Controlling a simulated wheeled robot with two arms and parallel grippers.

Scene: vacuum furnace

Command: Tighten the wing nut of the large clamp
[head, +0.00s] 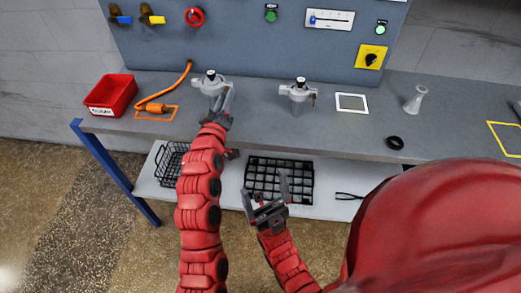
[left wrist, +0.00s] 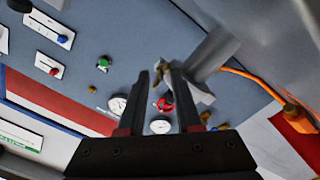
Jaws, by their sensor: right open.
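Two grey clamps with dark tops stand on the bench. The left one (head: 210,82) is partly hidden by my left gripper (head: 224,98); the right one (head: 298,93) stands clear with a small brown part at its side. I cannot tell for sure which is the large clamp. The left gripper's fingertips are at the left clamp's front right side. In the left wrist view the fingers (left wrist: 160,75) lie close beside a grey clamp body (left wrist: 207,52), with a small brown piece, maybe the wing nut, at the tips. My right gripper (head: 265,200) is open and empty in front of the bench.
A red bin (head: 111,95) and an orange cable (head: 157,103) lie left on the bench (head: 350,133). A white frame (head: 351,102), a black ring (head: 395,142) and a grey flask (head: 415,99) are at right. A control panel (head: 255,45) rises behind. Black baskets sit on the lower shelf.

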